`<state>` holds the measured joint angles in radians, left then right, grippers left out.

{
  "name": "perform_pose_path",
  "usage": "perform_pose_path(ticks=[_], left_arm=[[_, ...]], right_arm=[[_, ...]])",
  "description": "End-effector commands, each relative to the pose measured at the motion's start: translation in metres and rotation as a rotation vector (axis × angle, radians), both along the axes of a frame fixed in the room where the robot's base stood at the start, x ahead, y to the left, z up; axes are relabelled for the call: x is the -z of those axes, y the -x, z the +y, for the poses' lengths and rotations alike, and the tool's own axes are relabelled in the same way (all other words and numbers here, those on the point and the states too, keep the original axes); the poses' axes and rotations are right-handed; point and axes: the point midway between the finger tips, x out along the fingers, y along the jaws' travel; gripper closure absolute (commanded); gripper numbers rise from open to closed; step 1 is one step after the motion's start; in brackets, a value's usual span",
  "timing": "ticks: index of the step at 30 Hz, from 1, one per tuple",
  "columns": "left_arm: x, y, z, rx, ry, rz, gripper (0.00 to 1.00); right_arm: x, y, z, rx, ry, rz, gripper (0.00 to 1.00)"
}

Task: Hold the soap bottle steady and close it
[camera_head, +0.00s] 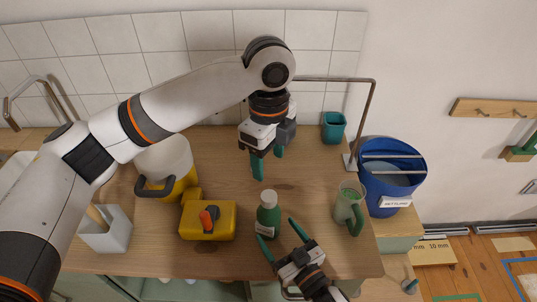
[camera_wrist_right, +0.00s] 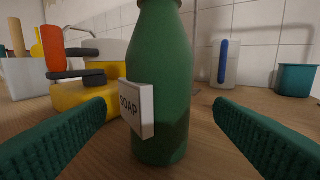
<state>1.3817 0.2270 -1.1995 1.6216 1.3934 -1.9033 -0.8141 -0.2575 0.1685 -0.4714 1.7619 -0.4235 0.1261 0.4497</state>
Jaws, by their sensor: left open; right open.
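The green soap bottle (camera_head: 268,218) stands upright on the wooden worktop with a pale cap on top. In the right wrist view the bottle (camera_wrist_right: 160,75) fills the middle, with a white SOAP label on it; its top is out of that view. My right gripper (camera_head: 278,240) is open, close in front of the bottle. In the right wrist view its green fingers (camera_wrist_right: 160,130) lie to either side, with gaps to the bottle. My left gripper (camera_head: 268,162) is open and empty, pointing down over the worktop behind the bottle.
A yellow box (camera_head: 205,222) with an orange-and-black part stands left of the bottle. A green mug (camera_head: 348,205) is to its right. A teal cup (camera_head: 333,128) stands at the back, a blue bucket (camera_head: 393,180) beyond the right edge. Bare worktop (camera_head: 305,180) lies behind the bottle.

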Motion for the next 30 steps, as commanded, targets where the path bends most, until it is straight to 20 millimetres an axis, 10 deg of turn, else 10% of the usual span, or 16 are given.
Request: perform_pose_path(ticks=[10,30], left_arm=[[0.011,0.000,0.000,0.000,0.000,0.000,0.41],[0.012,0.000,0.000,0.000,0.000,0.000,0.41]], right_arm=[[0.001,0.050,-0.030,-0.001,0.000,0.001,0.23],[0.000,0.055,-0.034,-0.001,-0.001,-0.001,0.23]])
